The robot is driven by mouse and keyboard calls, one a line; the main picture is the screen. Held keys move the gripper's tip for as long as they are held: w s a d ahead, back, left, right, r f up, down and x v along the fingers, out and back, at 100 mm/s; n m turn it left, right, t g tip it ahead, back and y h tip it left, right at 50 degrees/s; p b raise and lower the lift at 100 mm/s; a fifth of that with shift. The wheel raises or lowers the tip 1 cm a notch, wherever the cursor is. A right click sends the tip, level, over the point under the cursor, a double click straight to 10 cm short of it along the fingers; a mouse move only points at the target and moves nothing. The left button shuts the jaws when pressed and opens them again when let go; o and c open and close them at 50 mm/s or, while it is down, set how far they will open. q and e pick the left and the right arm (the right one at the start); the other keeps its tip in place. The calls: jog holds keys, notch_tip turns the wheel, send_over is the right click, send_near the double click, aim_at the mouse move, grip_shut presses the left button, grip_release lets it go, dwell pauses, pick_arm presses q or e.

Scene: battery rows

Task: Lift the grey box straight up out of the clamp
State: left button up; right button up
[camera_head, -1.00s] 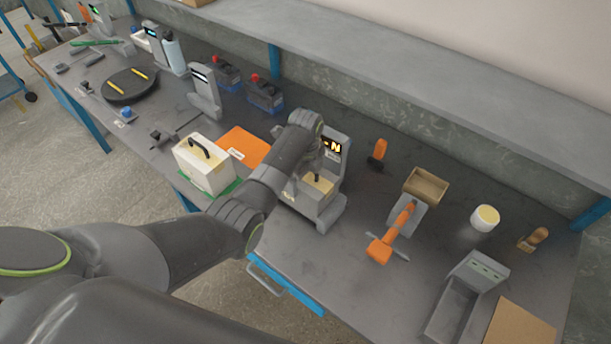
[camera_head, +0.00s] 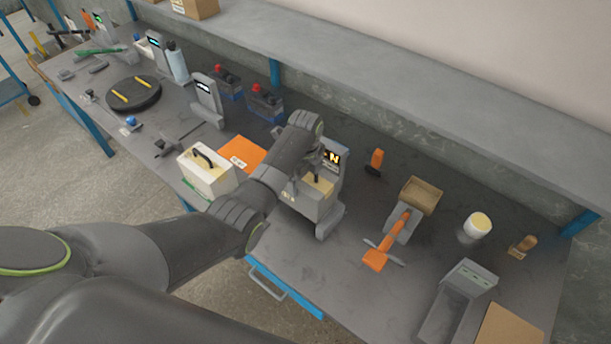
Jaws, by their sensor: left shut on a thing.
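The grey box (camera_head: 308,203) with a yellowish top sits upright in the middle of the bench, in front of the grey clamp (camera_head: 331,226) with a lit display. My left gripper (camera_head: 318,172) is above the box and shut on its top part. My forearm and wrist cover the box's left side and part of the fingers. I cannot tell whether the box's underside is touching the clamp or clear of it. My right gripper is not in view.
A cream box with a black handle (camera_head: 207,174) and an orange mat (camera_head: 242,152) lie left of my wrist. An orange-handled tool (camera_head: 386,246) and a brown tray (camera_head: 421,194) lie to the right. A grey shelf (camera_head: 420,85) runs along the back above the bench.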

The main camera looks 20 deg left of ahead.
pick_arm(q)
jog(key=shift+w+r, duration=0.1)
jog(key=shift+r, duration=1.55)
